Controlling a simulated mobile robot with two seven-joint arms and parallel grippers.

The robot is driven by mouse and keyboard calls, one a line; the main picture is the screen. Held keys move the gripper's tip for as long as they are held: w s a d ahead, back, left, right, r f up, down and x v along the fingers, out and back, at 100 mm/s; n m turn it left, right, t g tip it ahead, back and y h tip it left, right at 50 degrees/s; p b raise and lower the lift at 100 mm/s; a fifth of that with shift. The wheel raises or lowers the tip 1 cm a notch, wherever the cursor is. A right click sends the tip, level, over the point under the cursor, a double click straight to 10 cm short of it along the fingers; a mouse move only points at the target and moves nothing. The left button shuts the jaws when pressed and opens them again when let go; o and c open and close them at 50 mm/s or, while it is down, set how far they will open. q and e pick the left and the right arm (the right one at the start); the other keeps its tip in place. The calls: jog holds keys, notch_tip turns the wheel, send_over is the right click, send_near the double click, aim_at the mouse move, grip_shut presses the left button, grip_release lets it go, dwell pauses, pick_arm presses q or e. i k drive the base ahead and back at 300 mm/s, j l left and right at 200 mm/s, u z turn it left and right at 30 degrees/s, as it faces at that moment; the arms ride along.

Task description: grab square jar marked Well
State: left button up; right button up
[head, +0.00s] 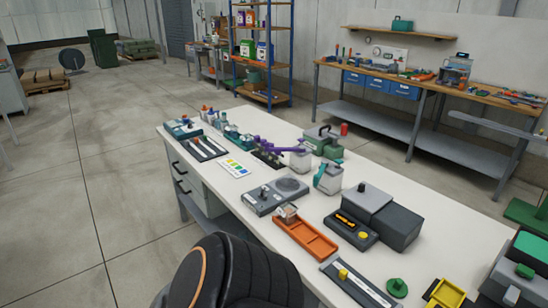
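No label reading Well is legible in the head view. A small clear, squarish container (287,211) with a pale brownish top stands at the far left end of an orange tray (318,243) on the white bench; it may be the jar, but I cannot tell. A translucent bottle with a teal top (328,178) and another pale bottle (300,159) stand farther back, their markings too small to read. Neither of my grippers is in view.
The white bench (437,225) also holds a grey plate device (276,194), a dark grey boxy instrument (395,226), a colour chart (236,169) and a purple-topped rack (267,153). Open floor lies left.

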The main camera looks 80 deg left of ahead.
aim_at(287, 211)
jog(key=j+u, duration=0.1)
jog(key=u, duration=2.3)
jog(key=i+j+z, duration=0.15)
jog(key=j, duration=0.25)
jog(key=i+j+z, duration=0.2)
jog(key=j, duration=0.2)
jog(key=i+j+z, duration=0.15)
jog(key=j, duration=0.25)
jog(key=j+z, duration=0.15)
jog(key=j, duration=0.3)
